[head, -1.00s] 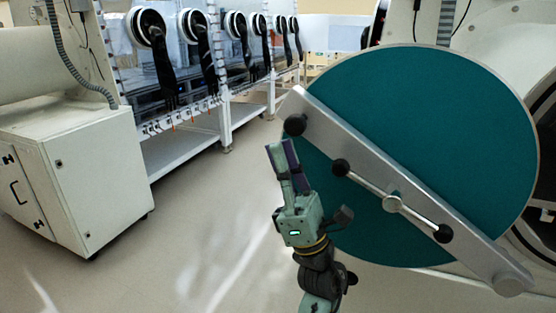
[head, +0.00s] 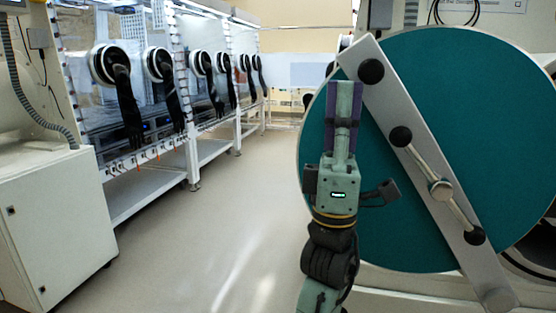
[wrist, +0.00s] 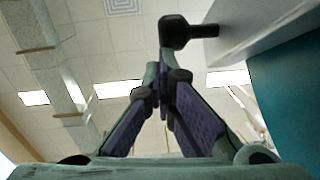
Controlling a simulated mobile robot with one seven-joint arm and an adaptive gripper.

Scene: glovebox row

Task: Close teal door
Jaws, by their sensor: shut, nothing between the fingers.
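The teal door (head: 490,120) is a large round disc at the right of the head view, with its face toward me. A grey metal bar (head: 408,158) crosses it at a slant, with a black knob (head: 371,71) near its upper end and a two-knobbed handle (head: 440,190) on its middle. My gripper (head: 345,88) points up in front of the door's left part, left of the bar. It is shut and empty. In the wrist view, the fingers meet (wrist: 168,88) just below the black knob (wrist: 180,32), and the door's teal face (wrist: 288,95) is at right. I cannot tell whether they touch.
A white cabinet (head: 60,230) stands at the left. Behind it runs a row of gloveboxes with black gloves (head: 128,105) on white frames. The floor (head: 220,240) between them and the door is clear.

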